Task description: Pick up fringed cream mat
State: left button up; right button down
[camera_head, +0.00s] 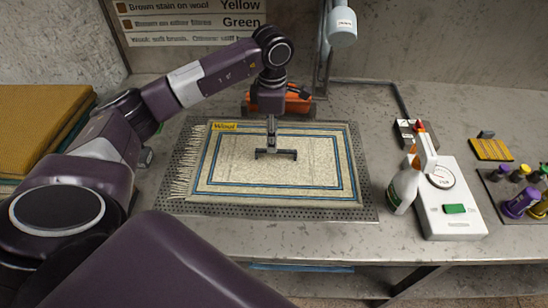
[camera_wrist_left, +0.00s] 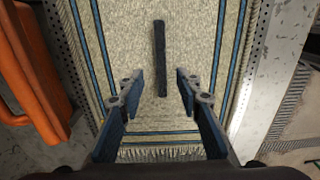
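The fringed cream mat (camera_head: 230,175), cream with blue border lines and a yellow label, lies flat on a dark perforated sheet on the bench. Its fringe is on the left. A short dark bar (camera_head: 286,154), like a handle, sits near the mat's middle; it also shows in the left wrist view (camera_wrist_left: 160,50). My left gripper (camera_head: 271,132) reaches down over the mat from behind the bar. In the left wrist view its fingers (camera_wrist_left: 157,88) are spread, with the bar's near end between them. I cannot tell whether they touch it. My right gripper is not in view.
An orange case (camera_head: 298,99) stands behind the mat. A spray bottle (camera_head: 404,185) and a white device with a dial (camera_head: 455,205) stand to the right. A folded yellow stack (camera_head: 40,120) is at the left. A lamp (camera_head: 342,27) hangs above.

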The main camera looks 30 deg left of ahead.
pick_arm(q)
notch_tip(320, 180, down, 5)
jog(key=shift+d+r+p, duration=0.15)
jog(key=shift+r+p, duration=0.05)
jog(key=shift+p, duration=0.85)
jog(key=shift+f, duration=0.4)
grip_shut()
jog(key=shift+r, duration=0.1)
